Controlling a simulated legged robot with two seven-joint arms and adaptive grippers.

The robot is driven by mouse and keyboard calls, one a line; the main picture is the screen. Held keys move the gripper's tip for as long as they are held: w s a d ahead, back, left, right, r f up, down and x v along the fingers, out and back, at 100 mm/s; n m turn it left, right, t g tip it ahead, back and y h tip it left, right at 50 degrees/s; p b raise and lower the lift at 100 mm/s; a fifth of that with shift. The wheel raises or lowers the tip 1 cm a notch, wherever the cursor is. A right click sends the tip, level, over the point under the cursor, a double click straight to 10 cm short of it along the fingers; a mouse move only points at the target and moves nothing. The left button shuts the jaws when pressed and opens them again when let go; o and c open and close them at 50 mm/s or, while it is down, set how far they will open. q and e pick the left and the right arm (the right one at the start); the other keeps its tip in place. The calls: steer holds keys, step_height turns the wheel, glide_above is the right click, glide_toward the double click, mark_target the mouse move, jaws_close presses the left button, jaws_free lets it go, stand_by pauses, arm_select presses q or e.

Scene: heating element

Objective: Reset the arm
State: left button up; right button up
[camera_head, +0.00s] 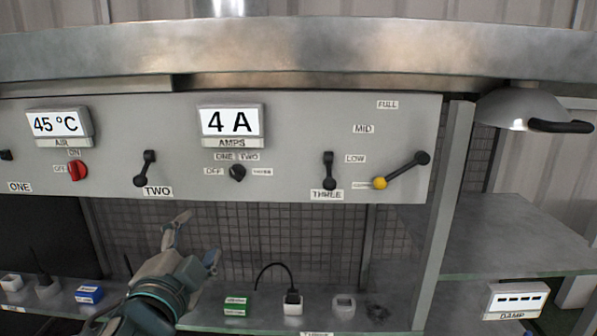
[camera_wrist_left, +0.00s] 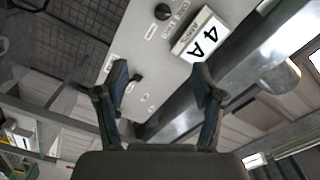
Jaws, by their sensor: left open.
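My left gripper (camera_head: 198,241) is open and empty in the head view, in front of the mesh below the grey control panel (camera_head: 290,120). Its fingers point up and to the right. In the left wrist view the two fingers of the same gripper (camera_wrist_left: 160,85) stand apart with nothing between them. The wrist view is turned, and the panel with the 4 A display (camera_wrist_left: 200,35) shows beyond the fingers. My gripper touches no switch or knob that I can see. My right gripper is in neither view.
The panel carries a red knob (camera_head: 78,171), levers marked TWO (camera_head: 146,168) and THREE (camera_head: 329,170), a black selector knob (camera_head: 237,172) and a yellow-ended lever (camera_head: 402,170). Below, a shelf holds a green block (camera_head: 237,304) and a plug (camera_head: 293,303). A post (camera_head: 446,210) stands right.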

arm_select(q)
steer(key=w+d+f+n+g+h, duration=0.1)
steer(key=w+f+g, duration=0.15)
steer(key=f, duration=0.75)
steer(key=w+d+f+g+h, duration=0.1)
steer(key=w+f, duration=0.2)
steer(key=f, duration=0.7)
step_height(320, 180, down, 22)
steer(key=s+n+g, duration=0.2)
steer(key=n+g, duration=0.2)
steer(key=s+a+f+n+g+y, duration=0.1)
steer(key=s+a+f+n+g, duration=0.2)
steer(key=s+f, duration=1)
steer(key=s+a+f+n+g+y, duration=0.15)
steer(key=s+a+f+g, duration=0.25)
steer(key=s+f, duration=0.9)
step_height(320, 180, down, 30)
steer(key=s+g+b, duration=0.1)
steer(key=s+b, duration=0.1)
steer(key=s, duration=0.1)
steer(key=s+a+f+g+b, duration=0.1)
steer(key=s+a+f+b, duration=0.1)
steer(key=s+f, duration=1.4)
steer(key=shift+s+a+f, duration=0.3)
steer(key=shift+a+f, duration=0.1)
steer(key=shift+a, duration=0.1)
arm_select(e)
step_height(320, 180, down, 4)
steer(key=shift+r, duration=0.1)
